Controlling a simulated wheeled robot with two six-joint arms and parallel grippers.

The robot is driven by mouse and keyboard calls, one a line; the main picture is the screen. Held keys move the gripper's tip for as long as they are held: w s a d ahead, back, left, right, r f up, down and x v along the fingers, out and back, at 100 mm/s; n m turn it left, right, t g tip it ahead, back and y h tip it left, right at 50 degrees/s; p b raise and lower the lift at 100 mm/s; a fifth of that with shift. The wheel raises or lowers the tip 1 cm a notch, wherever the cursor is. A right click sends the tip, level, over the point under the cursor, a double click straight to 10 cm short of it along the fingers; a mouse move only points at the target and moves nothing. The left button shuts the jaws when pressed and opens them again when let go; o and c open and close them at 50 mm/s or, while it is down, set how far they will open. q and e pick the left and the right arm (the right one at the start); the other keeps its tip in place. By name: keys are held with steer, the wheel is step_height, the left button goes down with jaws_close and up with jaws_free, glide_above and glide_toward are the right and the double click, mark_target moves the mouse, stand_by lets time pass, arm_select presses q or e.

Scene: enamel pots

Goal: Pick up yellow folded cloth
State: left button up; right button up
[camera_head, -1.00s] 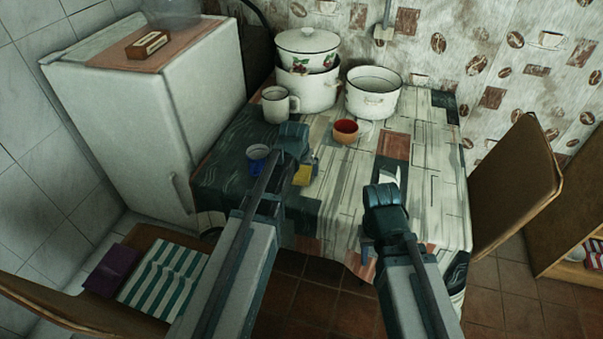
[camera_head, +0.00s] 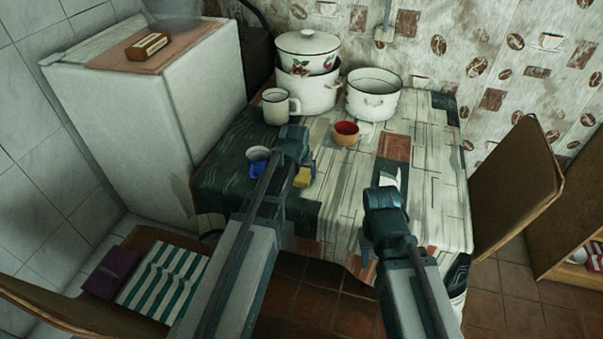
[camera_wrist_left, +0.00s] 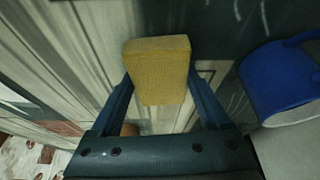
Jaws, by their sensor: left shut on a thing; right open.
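Whether the cloth still touches the tabletop is hard to tell. My right gripper (camera_head: 372,245) is open and empty over the table's front edge, its fingers mostly hidden by its own body.
A blue cup (camera_head: 256,168) stands close left of the left gripper. A white mug (camera_head: 275,107), a red-orange cup (camera_head: 345,134), a lidded pot (camera_head: 308,88) and an open white pot (camera_head: 373,95) stand further back. The table's right side (camera_head: 435,190) is clear.

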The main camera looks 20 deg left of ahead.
mark_target(301, 172)
arm_select(q)
steer(key=shift+r, duration=0.1)
steer(key=shift+r+p, duration=0.55)
steer(key=shift+p, duration=0.1)
step_height(301, 172, up, 3)
steer(key=p, duration=0.3)
steer(key=s+d, duration=0.1)
steer(key=d, duration=0.4)
steer(key=s+d, duration=0.2)
steer(key=d, duration=0.3)
steer(key=s+d+r+p, duration=0.1)
steer(key=s+d, duration=0.1)
steer(key=d, duration=0.3)
steer(key=shift+s+r, duration=0.1)
steer(key=shift+s, duration=0.05)
steer(key=o, duration=0.6)
steer(key=c, duration=0.4)
steer(key=shift+d, duration=0.1)
steer(key=shift+c, duration=0.2)
